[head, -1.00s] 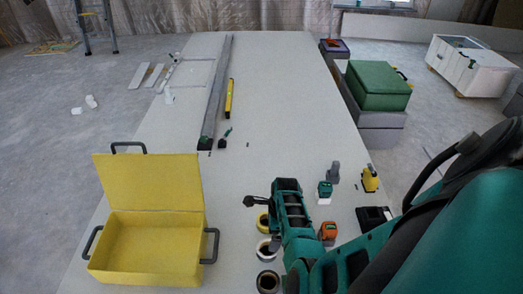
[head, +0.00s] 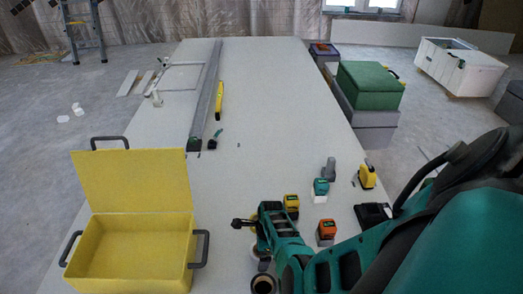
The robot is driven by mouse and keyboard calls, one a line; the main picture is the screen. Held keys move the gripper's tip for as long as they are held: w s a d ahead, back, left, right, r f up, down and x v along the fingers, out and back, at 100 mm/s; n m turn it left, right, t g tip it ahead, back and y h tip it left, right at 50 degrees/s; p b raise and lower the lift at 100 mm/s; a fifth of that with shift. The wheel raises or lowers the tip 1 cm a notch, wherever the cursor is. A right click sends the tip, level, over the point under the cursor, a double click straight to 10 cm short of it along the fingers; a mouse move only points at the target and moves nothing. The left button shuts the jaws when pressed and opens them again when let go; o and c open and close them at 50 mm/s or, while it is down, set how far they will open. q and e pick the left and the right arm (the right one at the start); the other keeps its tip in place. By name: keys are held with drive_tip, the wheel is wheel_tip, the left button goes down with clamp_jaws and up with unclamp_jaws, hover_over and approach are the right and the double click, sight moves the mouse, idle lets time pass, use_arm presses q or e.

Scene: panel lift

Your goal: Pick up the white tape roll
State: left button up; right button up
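The white tape roll (head: 256,251) is on the white table in the head view, low in the middle. My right arm covers most of it, so only a pale edge shows at its left. The end of my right arm with the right gripper (head: 262,228) comes in from the right and is over or beside the roll. Another roll with a dark centre (head: 262,284) lies nearer, at the bottom edge. My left gripper is out of view.
An open yellow toolbox (head: 130,245) stands at the left. A yellow level (head: 219,100) lies farther back. The table's middle is largely clear.

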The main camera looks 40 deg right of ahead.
drive_tip(key=shift+c, duration=0.3)
drive_tip(key=c, duration=0.9)
drive_tip(key=shift+r, duration=0.15)
